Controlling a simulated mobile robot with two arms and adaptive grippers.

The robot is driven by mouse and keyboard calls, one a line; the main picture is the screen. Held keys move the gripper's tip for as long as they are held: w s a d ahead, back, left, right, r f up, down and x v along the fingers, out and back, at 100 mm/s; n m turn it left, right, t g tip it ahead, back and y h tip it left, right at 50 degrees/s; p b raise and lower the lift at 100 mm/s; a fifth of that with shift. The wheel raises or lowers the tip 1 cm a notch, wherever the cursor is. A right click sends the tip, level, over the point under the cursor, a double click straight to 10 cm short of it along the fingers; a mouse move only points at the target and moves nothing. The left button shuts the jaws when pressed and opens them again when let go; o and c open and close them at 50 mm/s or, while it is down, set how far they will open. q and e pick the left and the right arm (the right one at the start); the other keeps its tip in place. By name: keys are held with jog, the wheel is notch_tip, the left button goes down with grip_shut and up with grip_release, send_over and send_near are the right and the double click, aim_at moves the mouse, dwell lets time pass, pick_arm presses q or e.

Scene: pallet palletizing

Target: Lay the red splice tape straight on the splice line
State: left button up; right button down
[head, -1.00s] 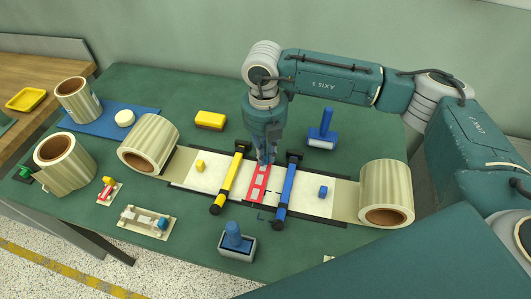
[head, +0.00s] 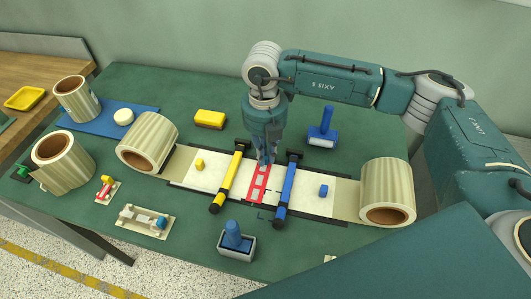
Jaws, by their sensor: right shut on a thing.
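The red splice tape (head: 259,184) is a red strip with pale windows. It lies across the white web between the yellow clamp bar (head: 230,177) and the blue clamp bar (head: 287,190). My right gripper (head: 265,160) reaches down from above and is shut on the far end of the tape. The fingertips hide that end. The splice line is not clearly visible; the tape and gripper cover the middle of the web. I cannot tell whether the tape touches the web along its whole length. My left gripper is not in view.
Large film rolls stand at the left (head: 147,143) and right (head: 387,192) ends of the web. A yellow block (head: 210,119), a blue-handled tool (head: 323,128) and a blue-knobbed grey box (head: 236,243) stand around it.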

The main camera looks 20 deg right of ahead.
jog(key=c, duration=1.7)
grip_release()
jog(key=shift+r, duration=0.1)
notch_tip(320, 180, up, 7)
jog(key=p, duration=0.3)
jog(key=shift+p, duration=0.35)
jog(key=shift+s, duration=0.1)
